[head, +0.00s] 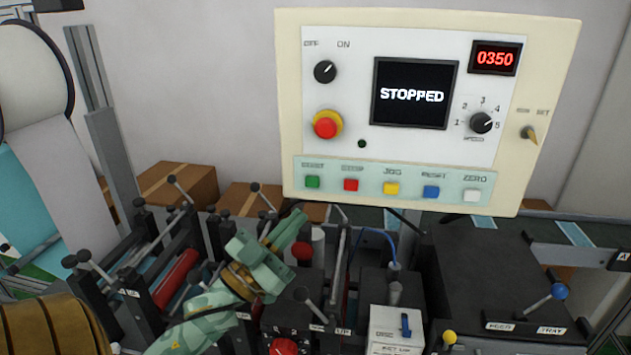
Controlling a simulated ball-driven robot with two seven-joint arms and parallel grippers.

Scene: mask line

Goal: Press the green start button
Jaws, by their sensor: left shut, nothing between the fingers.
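The green start button (313,182) is the leftmost in a row of coloured buttons along the bottom of the cream control panel (548,110). The panel's screen (412,94) reads STOPPED. My left gripper (296,222) reaches up from the lower left, its fingers shut and empty. In the picture its tips are just below and left of the green button. The depth between them is hard to judge, but the button's face is uncovered. My right gripper is out of view.
Red (351,185), yellow (391,188), blue (431,192) and white (471,195) buttons sit right of the green one. A red emergency knob (326,126) is above. Machine rollers and levers crowd the space below the panel. Cardboard boxes (178,184) stand behind.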

